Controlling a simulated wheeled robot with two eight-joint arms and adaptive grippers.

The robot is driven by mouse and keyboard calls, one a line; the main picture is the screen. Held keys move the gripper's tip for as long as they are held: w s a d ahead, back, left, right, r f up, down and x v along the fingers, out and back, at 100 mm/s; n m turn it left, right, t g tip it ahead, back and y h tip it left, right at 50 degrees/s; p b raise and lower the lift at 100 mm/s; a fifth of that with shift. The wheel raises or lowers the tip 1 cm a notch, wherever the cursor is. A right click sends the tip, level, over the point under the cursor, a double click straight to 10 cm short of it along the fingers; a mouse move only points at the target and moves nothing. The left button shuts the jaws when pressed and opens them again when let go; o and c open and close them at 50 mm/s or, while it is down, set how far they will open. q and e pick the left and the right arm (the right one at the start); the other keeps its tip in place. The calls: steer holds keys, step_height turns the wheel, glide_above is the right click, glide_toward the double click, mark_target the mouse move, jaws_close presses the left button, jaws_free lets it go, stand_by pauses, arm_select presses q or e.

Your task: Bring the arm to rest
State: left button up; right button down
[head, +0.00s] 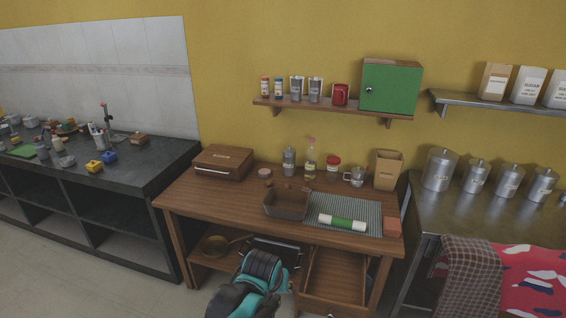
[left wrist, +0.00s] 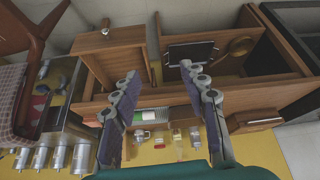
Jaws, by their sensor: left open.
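My left arm (head: 258,285), teal and black, reaches up from the bottom middle of the head view, in front of the wooden table. Its fingers cannot be made out clearly there. In the left wrist view my left gripper (left wrist: 159,76) has its two fingers spread wide with nothing between them. It is in front of the table's open drawer and shelf, touching nothing that I can see. Several steel canisters (head: 440,168) stand upright on the steel counter at the right, away from the gripper. They also show upside down in the left wrist view (left wrist: 80,158). My right gripper is not seen.
The wooden table (head: 215,205) holds a brown basket (head: 287,204), a striped mat (head: 318,205), a green-and-white roll (head: 342,223) and a wooden box (head: 223,162). Its drawer (head: 335,277) is pulled out near my arm. A checked cloth (head: 468,270) hangs at the right. Floor at left is clear.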

arm_select(q)
steer(key=s+a+r+n+t, duration=0.1)
steer(key=s+a+r, duration=0.1)
steer(key=s+a, duration=0.6)
steer(key=s+a+r+y, duration=0.1)
steer(key=s+a+r, duration=0.1)
steer(key=s+a, duration=0.6)
steer(key=shift+s+r+n+t, duration=0.15)
steer(key=shift+r+n+t, duration=0.15)
steer(key=shift+n+t, duration=0.1)
